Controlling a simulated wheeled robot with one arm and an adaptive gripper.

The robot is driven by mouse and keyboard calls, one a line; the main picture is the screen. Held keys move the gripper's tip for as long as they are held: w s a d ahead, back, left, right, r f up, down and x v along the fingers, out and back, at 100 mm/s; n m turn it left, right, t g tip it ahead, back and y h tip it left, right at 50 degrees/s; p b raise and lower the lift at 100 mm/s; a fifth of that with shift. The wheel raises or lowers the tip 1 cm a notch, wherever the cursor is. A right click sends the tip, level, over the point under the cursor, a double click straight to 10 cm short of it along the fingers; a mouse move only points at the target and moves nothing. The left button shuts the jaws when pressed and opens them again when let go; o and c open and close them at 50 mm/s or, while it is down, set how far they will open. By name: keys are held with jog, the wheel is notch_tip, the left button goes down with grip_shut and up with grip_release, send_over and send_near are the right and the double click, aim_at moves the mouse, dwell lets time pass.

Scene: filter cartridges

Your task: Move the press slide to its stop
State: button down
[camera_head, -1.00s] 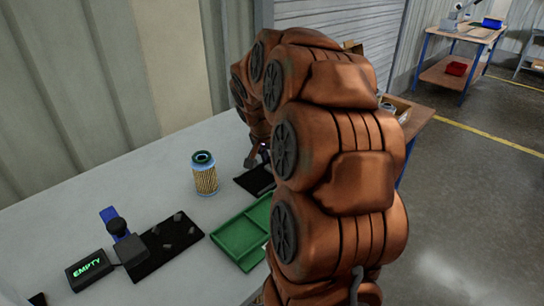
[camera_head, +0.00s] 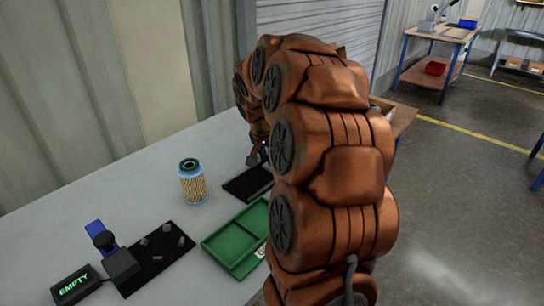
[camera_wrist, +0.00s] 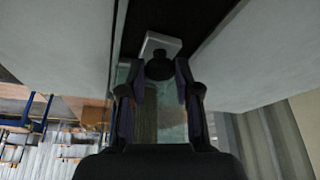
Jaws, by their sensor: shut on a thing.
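In the wrist view, a black round knob (camera_wrist: 159,67) stands on a pale grey block (camera_wrist: 161,42), which looks like the press slide, over a dark strip (camera_wrist: 200,18). My gripper (camera_wrist: 160,82) has its fingers on either side of the knob and is shut on it. In the head view my gripper (camera_head: 257,156) is low at the far end of a black plate (camera_head: 247,184), largely behind my arm. The slide itself is hidden there, and I cannot tell how far it is from its stop.
A filter cartridge (camera_head: 193,188) stands upright left of the plate. A green tray (camera_head: 232,239) lies nearer. A black fixture (camera_head: 155,258) with a blue part (camera_head: 96,228) and a box reading EMPTY (camera_head: 76,286) are at front left. The table between them is clear.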

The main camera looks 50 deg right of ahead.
jog(key=shift+d, duration=0.15)
jog(key=c, duration=0.8)
grip_release()
jog(key=v, duration=1.2)
